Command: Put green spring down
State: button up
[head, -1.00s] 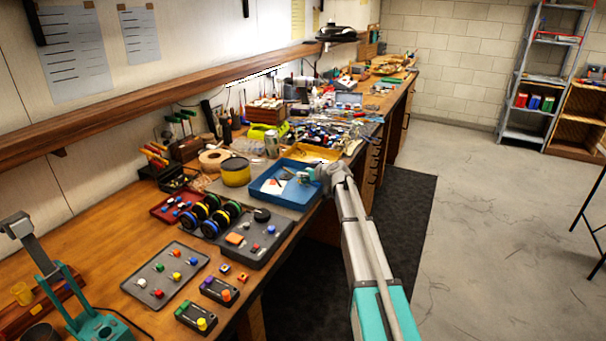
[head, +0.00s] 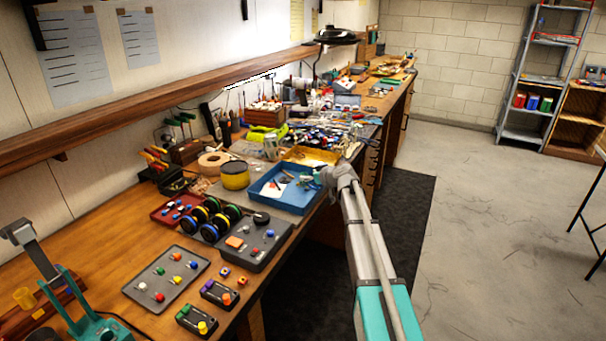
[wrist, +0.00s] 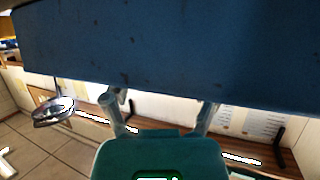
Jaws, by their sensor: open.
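My gripper (head: 310,178) is open at the right part of the blue tray (head: 262,192) on the bench, in the head view. The tray holds a white sheet (head: 272,189) and a small dark item. In the wrist view, the two fingers of my gripper (wrist: 162,112) stand apart. A large blue surface, probably the tray, fills the top of that view and hides what lies beyond the fingertips. I cannot make out the green spring in either view.
A yellow tin (head: 235,175) and a yellow tray (head: 311,156) stand close to the blue tray. Black wheels (head: 209,215) and a grey parts tray (head: 166,278) lie nearer. The bench behind is crowded.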

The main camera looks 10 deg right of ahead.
jog(key=p+v, duration=0.2)
jog(key=v, duration=0.6)
jog(key=shift+s+d+p, duration=0.25)
jog(key=shift+s+p, duration=0.05)
jog(key=shift+p, duration=0.1)
jog(key=shift+r, duration=0.15)
